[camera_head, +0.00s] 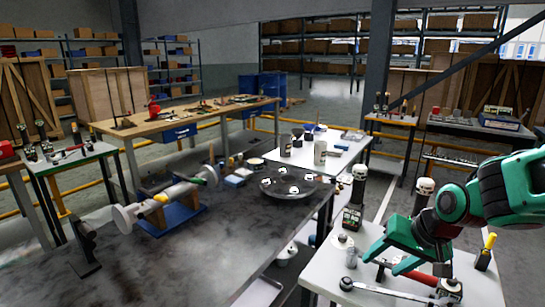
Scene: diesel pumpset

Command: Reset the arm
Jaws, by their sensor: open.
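My green and dark arm reaches in from the right edge. My gripper (408,256) hangs over the white table (325,270) at the lower right. Its green jaws are spread apart, with nothing seen between them. A red-handled tool (415,277) lies on the table just below the gripper. The gap between gripper and tool is hard to judge.
The white table also holds a wrench (385,291), dark white-topped cylinders (359,186) and a yellow-handled tool (487,250). A dark bench (200,265) at left carries a shaft on a blue stand (172,219) and a round flange (288,184).

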